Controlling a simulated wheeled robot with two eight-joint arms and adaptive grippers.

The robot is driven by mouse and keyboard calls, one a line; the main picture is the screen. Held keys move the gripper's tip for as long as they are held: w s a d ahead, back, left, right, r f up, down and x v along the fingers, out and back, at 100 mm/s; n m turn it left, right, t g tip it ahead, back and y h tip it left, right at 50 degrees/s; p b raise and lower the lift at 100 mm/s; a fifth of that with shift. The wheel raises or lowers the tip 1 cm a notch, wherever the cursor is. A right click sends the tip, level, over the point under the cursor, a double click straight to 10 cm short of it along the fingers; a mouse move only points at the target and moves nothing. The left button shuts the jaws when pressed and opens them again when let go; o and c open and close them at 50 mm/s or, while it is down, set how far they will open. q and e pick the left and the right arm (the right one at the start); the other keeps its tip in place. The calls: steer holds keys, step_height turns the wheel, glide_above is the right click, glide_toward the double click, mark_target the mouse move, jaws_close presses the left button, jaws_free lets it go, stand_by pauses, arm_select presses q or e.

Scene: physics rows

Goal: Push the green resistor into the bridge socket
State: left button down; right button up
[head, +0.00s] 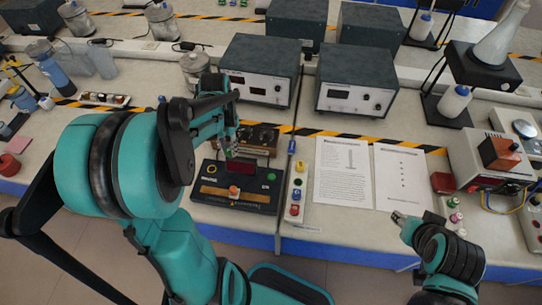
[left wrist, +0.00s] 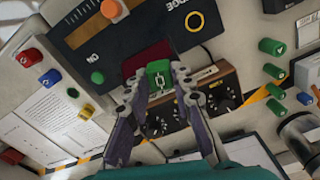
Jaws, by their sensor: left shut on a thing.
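The green resistor (left wrist: 158,75) is a small green block with a white symbol. My left gripper (left wrist: 157,84) is shut on it, one finger on each side. The bridge is a black box (left wrist: 140,38) with an orange knob, a dark red window and a yellow ring (left wrist: 195,21), which looks like its socket. In the left wrist view the resistor shows in front of the window, apart from the ring. In the head view my left gripper (head: 228,146) is over the box's back edge, and the ring (head: 213,169) lies nearer the front. My right gripper (head: 398,217) is far right, its jaws unclear.
A brown box with knobs (head: 257,139) stands right behind the bridge. A white strip with coloured plugs (head: 297,190) lies to its right, then paper sheets (head: 345,170). Grey instruments (head: 260,70) stand behind. The bench's front edge is close to the bridge.

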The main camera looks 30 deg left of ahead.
arm_select(q)
steer(key=s+a+n, duration=0.3)
steer(key=s+a, duration=0.1)
steer(key=a, duration=0.3)
steer(key=shift+w+f+b, duration=0.2)
steer(key=shift+f+b, duration=2.5)
steer(key=shift+f, duration=0.65)
steer(key=shift+f+b, duration=0.9)
steer(key=shift+f, duration=0.3)
steer(key=c, duration=1.2)
jaws_free()
steer(key=shift+o, duration=0.2)
steer(key=o, duration=0.3)
steer(key=shift+o, duration=0.2)
